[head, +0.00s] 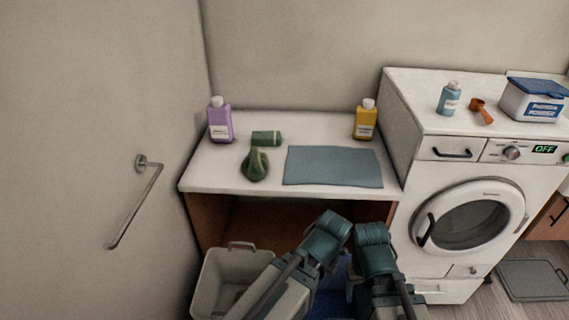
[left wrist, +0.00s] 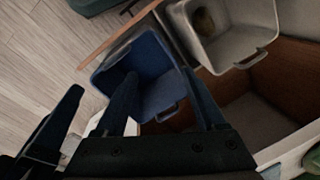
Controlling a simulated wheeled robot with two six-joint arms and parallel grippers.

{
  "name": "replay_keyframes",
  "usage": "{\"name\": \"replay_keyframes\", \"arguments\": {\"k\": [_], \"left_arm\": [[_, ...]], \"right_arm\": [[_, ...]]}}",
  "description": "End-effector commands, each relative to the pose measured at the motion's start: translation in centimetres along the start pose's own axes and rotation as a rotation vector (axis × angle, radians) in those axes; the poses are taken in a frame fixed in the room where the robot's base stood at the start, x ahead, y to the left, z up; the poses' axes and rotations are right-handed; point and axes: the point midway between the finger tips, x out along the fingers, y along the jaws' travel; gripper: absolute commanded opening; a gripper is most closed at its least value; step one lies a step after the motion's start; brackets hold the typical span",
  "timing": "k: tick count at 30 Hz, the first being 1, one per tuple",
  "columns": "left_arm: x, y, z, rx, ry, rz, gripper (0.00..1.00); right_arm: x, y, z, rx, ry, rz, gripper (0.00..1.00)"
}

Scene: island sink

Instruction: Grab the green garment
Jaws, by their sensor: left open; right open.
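A dark green crumpled piece (head: 255,165) lies on the left of the white counter (head: 225,180). A green roll (head: 266,138) with a pale end lies just behind it; I cannot tell for certain which is the garment. My left gripper (left wrist: 160,80) is open and empty in the left wrist view, its fingers over the blue basket. My right gripper (head: 352,287) is low in front of the counter, open, mostly hidden by my arm links. Both grippers are apart from the green things.
A blue-grey cloth (head: 333,166), purple bottle (head: 220,122) and yellow bottle (head: 366,121) are on the counter. A grey basket (head: 212,285) and blue basket (left wrist: 150,65) stand below. The washing machine (head: 470,225) is right. A wall rail (head: 135,208) juts out left.

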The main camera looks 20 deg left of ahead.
Motion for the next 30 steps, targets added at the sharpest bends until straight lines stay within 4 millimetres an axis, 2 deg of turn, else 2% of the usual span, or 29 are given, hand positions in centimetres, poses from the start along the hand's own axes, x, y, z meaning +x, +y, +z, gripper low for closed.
{"name": "replay_keyframes", "arguments": {"k": [2, 5, 6, 9, 12, 13, 15, 18, 24, 30], "left_arm": [[1.8, -3.0, -1.7, -0.121, 0.081, -0.084, 0.72], [3.3, -9.5, -4.9, -0.347, 0.273, -0.246, 0.72], [3.4, -12.5, -6.2, -0.439, 0.373, -0.315, 0.72], [2.5, -19.5, -8.8, -0.623, 0.648, -0.460, 0.72], [0.6, -24.6, -10.6, -0.717, 0.915, -0.543, 0.72], [0.0, -25.7, -10.9, -0.730, 0.988, -0.556, 0.72], [-1.2, -27.6, -11.8, -0.733, 1.135, -0.569, 0.72], [-2.4, -29.1, -12.6, -0.710, 1.286, -0.555, 0.72], [-3.3, -29.8, -13.5, -0.650, 1.417, -0.507, 0.72], [-3.5, -29.8, -13.7, -0.634, 1.438, -0.491, 0.72]], "right_arm": [[1.8, -0.2, -0.1, 0.000, 0.000, 0.000, 0.66], [4.2, -0.4, -0.3, 0.000, 0.000, 0.000, 0.66], [5.2, -0.5, -0.3, -0.001, 0.000, 0.000, 0.66], [7.7, -0.8, -0.5, -0.001, 0.000, 0.000, 0.66], [9.9, -0.9, -0.6, -0.001, 0.000, 0.000, 0.66], [10.5, -1.0, -0.6, -0.001, 0.000, 0.000, 0.66], [11.7, -1.1, -0.7, -0.001, 0.000, 0.000, 0.66], [13.0, -1.2, -0.8, -0.001, 0.000, 0.000, 0.66], [14.2, -1.4, -0.8, -0.001, 0.000, 0.000, 0.66], [14.2, -1.4, -0.8, -0.001, 0.000, 0.000, 0.66]]}}
